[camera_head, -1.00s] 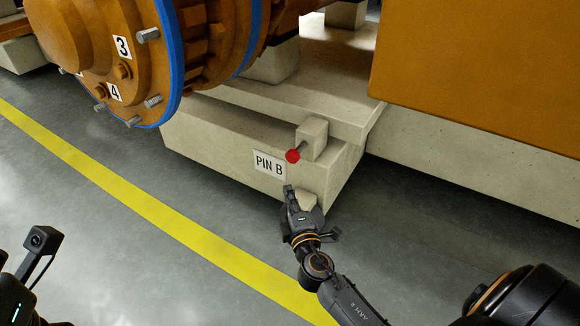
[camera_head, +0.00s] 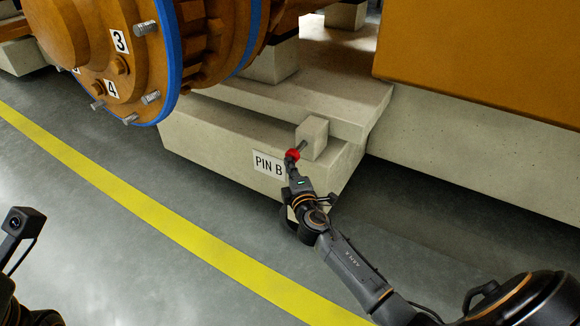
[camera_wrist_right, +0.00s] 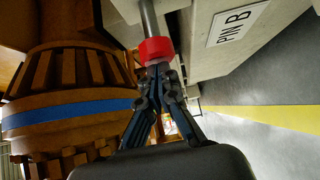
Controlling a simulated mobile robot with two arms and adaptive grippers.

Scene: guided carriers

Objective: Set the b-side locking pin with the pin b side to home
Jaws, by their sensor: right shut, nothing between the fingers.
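The b-side locking pin is a grey rod with a red knob (camera_head: 292,154), sticking out of a small pale block (camera_head: 312,137) above the "PIN B" label (camera_head: 268,164). My right gripper (camera_head: 291,165) is at the knob, its fingertips overlapping the knob's lower edge in the head view. In the right wrist view the red knob (camera_wrist_right: 156,50) is just ahead of the closed fingertips (camera_wrist_right: 160,72), with the grey rod (camera_wrist_right: 149,18) behind it. The fingers are together with nothing between them. I cannot tell if they touch the knob. My left gripper is not clearly seen; only part of the left arm shows.
The pale concrete plinth (camera_head: 215,140) carries the pin block. A large orange flanged machine (camera_head: 100,50) with a blue ring and bolts stands at the left. An orange housing (camera_head: 480,60) is at the right. Grey floor with a yellow line (camera_head: 150,210) is open in front.

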